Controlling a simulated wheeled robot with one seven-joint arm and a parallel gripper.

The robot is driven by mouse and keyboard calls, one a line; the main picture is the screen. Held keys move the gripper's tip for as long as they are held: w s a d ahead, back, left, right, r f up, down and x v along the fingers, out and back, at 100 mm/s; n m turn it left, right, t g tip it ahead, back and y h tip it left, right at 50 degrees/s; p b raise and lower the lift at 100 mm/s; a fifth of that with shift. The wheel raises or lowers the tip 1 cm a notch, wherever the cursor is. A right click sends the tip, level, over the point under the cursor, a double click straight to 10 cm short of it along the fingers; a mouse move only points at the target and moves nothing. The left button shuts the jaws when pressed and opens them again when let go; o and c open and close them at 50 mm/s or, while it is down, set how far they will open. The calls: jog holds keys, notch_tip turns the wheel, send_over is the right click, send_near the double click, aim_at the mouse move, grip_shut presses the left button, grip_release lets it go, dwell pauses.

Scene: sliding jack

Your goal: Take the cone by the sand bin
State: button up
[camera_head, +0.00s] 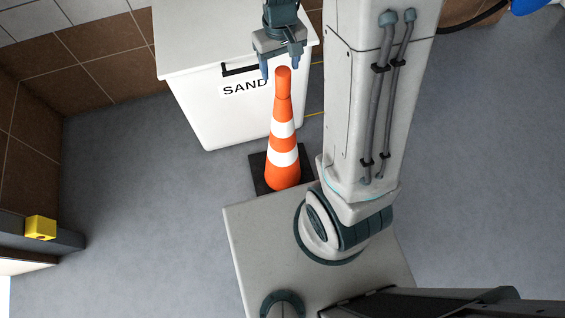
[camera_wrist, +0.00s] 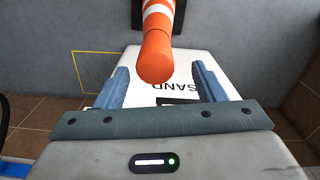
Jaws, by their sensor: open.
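The orange and white striped cone (camera_head: 283,143) stands upright on a black square base (camera_head: 262,176) in front of the white sand bin (camera_head: 205,112), which is marked SAND. My gripper (camera_head: 281,68) is open at the cone's top, beside the bin's front. In the wrist view the cone's orange tip (camera_wrist: 156,58) lies between the two blue fingers of my gripper (camera_wrist: 161,84), with a gap on each side. The cone's lower part runs out of the top of the wrist view.
A yellow block (camera_head: 40,227) sits on a dark ledge at the left. Tiled walls (camera_head: 98,58) stand behind and to the left. Grey floor (camera_head: 130,190) is clear left of the cone. A yellow floor line (camera_wrist: 76,72) shows beside the bin.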

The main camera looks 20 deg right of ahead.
aim_at(283, 83)
jog(key=f, duration=0.2)
jog(key=f+b, duration=0.1)
jog(key=f, duration=0.1)
jog(key=f+b, duration=0.1)
jog(key=f, duration=0.2)
jog(key=shift+s+d, duration=0.25)
jog(key=shift+r, duration=0.1)
grip_shut()
jog(key=shift+w, duration=0.1)
